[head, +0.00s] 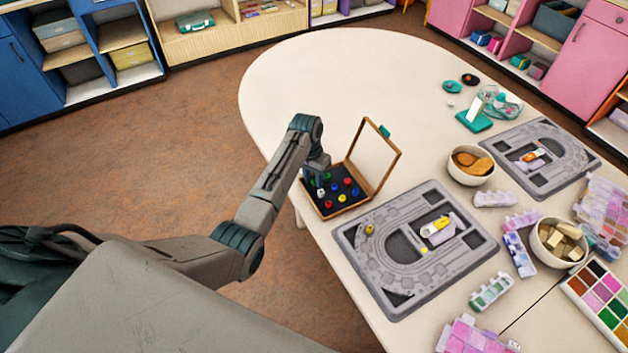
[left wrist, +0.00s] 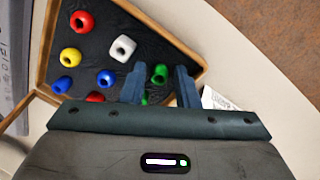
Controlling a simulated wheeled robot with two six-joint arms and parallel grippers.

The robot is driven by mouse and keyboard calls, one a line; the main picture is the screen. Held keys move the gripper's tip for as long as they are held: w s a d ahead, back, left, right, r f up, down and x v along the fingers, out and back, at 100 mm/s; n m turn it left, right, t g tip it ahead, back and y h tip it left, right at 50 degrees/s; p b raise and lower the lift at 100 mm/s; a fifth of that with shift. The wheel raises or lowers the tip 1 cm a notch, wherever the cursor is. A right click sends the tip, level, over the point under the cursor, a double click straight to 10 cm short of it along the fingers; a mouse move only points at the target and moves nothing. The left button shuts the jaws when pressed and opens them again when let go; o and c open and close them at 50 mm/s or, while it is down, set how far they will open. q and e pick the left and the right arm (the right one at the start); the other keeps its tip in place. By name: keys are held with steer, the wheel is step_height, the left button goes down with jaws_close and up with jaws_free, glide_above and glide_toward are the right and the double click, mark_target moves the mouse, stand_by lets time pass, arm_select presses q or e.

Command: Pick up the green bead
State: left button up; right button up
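A green bead (left wrist: 160,73) lies on the dark lining of a wooden box (left wrist: 122,8), near its corner in the left wrist view. My left gripper (left wrist: 159,68) is open, with one finger on each side of this bead and a gap to each. A second green bead (left wrist: 145,98) shows partly, low by the left finger. In the head view, my left gripper (head: 318,177) hangs over the left part of the open box (head: 330,213) and hides some beads. My right gripper is not in view.
White (left wrist: 123,47), red (left wrist: 82,20), yellow (left wrist: 70,57) and blue (left wrist: 106,77) beads lie near. The box's raised lid (head: 376,150) stands to the right of the gripper. A grey bead board (head: 350,235) lies beside the box. The table behind is clear.

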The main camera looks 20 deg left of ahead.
arm_select(q)
steer(key=shift+c, duration=0.2)
jaws_close()
steer(key=shift+r, duration=0.1)
